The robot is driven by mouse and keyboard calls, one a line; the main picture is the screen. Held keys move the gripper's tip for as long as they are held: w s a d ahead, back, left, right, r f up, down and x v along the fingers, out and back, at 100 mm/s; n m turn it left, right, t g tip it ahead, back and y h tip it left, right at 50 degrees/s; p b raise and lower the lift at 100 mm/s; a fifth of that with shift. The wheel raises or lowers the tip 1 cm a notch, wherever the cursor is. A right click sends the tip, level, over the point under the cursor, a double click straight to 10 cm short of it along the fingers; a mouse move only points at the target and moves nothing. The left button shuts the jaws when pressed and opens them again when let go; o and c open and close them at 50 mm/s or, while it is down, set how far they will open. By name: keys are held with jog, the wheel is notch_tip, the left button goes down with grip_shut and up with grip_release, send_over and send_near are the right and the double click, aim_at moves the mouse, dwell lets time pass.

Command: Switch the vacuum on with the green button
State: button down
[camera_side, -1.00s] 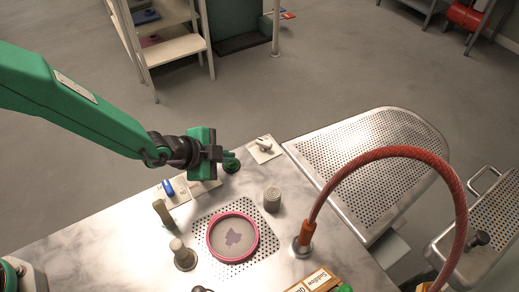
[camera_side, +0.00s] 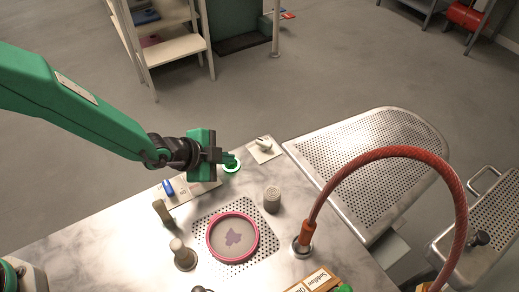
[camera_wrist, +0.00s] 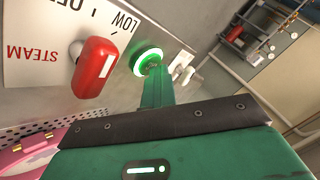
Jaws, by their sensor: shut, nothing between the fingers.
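The green button (camera_side: 232,167) sits at the far edge of the marble worktop, with a bright ring around it. In the wrist view the green button (camera_wrist: 148,60) has a glowing white-green ring. My gripper (camera_side: 228,158) is shut and empty, its tips right at the button in the side view. In the wrist view my shut gripper (camera_wrist: 157,85) points at the button and overlaps its lower edge. I cannot tell whether the tips touch it.
A red STEAM lever (camera_wrist: 95,67) is left of the button in the wrist view. A small pale switch (camera_side: 264,147) lies to its right. A pink-rimmed hoop (camera_side: 211,252) rests on the perforated plate (camera_side: 265,237). A red hose (camera_side: 400,153) arches at right.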

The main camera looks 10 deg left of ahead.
jog(key=shift+r, duration=0.1)
dwell(0.3)
jog(key=shift+r, duration=3)
jog(key=shift+r, duration=0.1)
